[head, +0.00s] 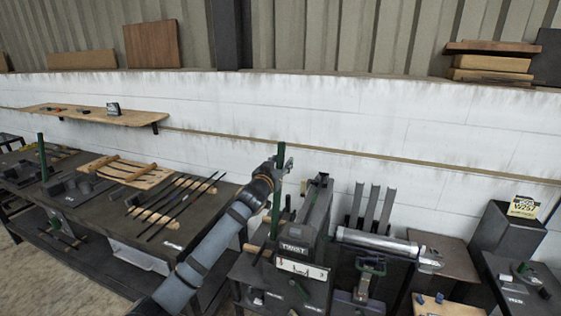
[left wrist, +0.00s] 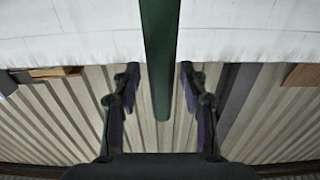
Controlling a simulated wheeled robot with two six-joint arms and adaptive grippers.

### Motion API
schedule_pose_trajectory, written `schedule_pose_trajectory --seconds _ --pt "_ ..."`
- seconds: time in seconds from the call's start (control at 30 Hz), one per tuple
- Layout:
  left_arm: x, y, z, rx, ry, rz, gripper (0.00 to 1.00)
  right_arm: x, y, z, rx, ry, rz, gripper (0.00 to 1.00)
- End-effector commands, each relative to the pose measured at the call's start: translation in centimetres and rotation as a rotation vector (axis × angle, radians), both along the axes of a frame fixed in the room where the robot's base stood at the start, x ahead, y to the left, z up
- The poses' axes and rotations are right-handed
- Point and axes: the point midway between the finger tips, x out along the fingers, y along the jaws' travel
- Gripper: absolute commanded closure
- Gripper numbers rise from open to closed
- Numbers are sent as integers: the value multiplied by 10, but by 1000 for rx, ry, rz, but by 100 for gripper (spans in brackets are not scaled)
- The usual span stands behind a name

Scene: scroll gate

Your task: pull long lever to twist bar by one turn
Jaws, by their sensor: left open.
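The long green lever (head: 277,190) stands upright on the dark twist machine (head: 296,230), which has a "TWIST" label on its front. My left gripper (head: 283,164) is at the upper part of the lever. In the left wrist view the lever (left wrist: 160,60) comes down between the two spread fingers of the gripper (left wrist: 158,92), with a gap on each side. The fingers are open and do not appear to touch it. I cannot make out the bar in the machine. My right gripper is not in view.
A dark workbench (head: 110,218) with rods and a wooden rack is on the left. A silvery cylinder (head: 375,243) and upright grey plates (head: 372,207) are right of the machine. A white wall (head: 430,135) with a wooden shelf (head: 90,115) stands behind.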

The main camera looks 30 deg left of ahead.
Motion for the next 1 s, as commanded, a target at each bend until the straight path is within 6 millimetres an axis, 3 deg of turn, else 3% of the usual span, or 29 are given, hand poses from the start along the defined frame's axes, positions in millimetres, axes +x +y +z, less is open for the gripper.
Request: schedule_pose_trajectory --seconds 0.2,0.53,1.0 --pt "0 0 -1 1 0 0 57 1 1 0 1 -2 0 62" --pt "0 0 -1 1 0 0 100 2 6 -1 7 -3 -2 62" --pt "1 0 -3 4 -13 0 100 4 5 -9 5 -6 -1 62"
